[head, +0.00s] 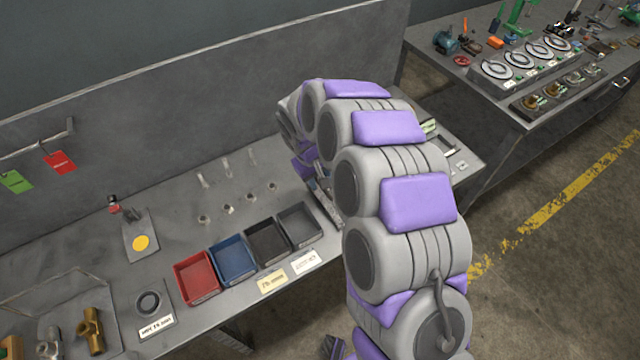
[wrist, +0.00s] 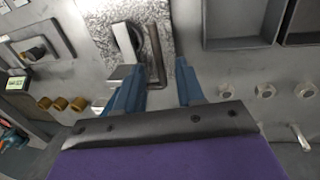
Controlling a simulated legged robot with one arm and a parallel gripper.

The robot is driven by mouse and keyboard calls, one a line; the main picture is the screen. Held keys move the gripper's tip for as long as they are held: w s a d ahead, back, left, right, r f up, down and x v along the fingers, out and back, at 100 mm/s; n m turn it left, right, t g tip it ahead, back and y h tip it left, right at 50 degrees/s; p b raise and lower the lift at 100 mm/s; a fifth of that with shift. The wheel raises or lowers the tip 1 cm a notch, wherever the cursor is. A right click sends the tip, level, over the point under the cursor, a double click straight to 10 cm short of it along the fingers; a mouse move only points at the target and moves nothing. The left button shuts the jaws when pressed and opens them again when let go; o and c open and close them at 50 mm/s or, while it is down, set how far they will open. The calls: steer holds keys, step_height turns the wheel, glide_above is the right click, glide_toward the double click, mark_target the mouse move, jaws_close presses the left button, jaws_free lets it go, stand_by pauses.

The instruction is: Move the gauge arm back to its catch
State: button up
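A thin brownish bent rod (wrist: 155,50), which looks like the gauge arm, stands just right of the disc. My gripper (wrist: 160,68) has its two blue fingers apart, with the rod's lower end in the gap between them. The left finger is close to the rod; I cannot tell whether it touches. A pale block (wrist: 117,75) beside the left finger may be the catch, partly covered. In the head view my arm hides the gauge and most of the gripper.
Red (head: 196,277), blue (head: 232,258), black and grey bins stand left of my arm. Several small round knobs (wrist: 264,90) lie right of the gripper and brass ones (wrist: 60,103) left. A dark tray (wrist: 35,50) is at the left. A back panel (head: 200,110) bounds the bench.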

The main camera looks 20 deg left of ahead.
steer(key=shift+w+d+f, duration=0.1)
steer(key=shift+d+f, duration=0.05)
steer(key=shift+f, duration=0.45)
steer(key=shift+w+d+f, duration=0.1)
steer(key=shift+d+f, duration=0.05)
steer(key=shift+f, duration=0.45)
steer(key=shift+a, duration=0.1)
steer(key=shift+c, duration=0.2)
jaws_close()
